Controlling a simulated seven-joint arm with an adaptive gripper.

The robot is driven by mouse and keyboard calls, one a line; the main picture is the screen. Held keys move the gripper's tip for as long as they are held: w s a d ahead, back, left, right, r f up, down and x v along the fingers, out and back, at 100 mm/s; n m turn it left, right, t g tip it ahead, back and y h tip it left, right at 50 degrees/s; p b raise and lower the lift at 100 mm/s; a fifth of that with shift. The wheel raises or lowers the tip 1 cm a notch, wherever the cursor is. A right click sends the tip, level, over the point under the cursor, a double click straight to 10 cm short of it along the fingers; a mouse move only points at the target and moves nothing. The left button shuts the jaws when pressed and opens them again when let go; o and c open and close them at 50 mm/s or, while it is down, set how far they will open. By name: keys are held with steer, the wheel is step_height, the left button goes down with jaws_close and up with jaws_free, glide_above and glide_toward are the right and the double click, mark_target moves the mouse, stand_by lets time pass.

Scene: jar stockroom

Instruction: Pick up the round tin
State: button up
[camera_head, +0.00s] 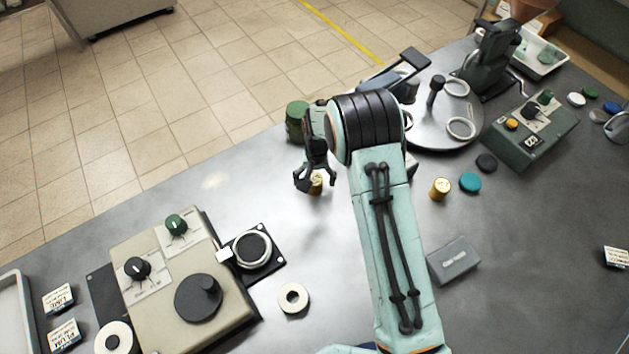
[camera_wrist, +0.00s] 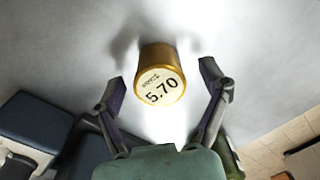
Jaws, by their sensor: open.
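A small gold round tin (camera_wrist: 158,62) with a cream end label reading 5.70 shows in the wrist view. It lies between the two fingertips of my gripper (camera_wrist: 161,84), with a visible gap on each side. In the head view the gold tin (camera_head: 316,187) stands on the grey bench, partly hidden by my gripper (camera_head: 315,180). My gripper is open around or just above it; the exact height is hard to tell. A second gold tin (camera_head: 440,188) stands farther right on the bench, beyond my arm.
A green canister (camera_head: 297,118) stands close behind my gripper. A beige control box (camera_head: 175,285) and a black-based round device (camera_head: 251,250) are at left. A white ring (camera_head: 294,299), a grey block (camera_head: 454,260) and a round turntable (camera_head: 435,128) surround the arm.

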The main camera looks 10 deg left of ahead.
steer(key=shift+f, duration=0.5)
steer(key=c, duration=1.3)
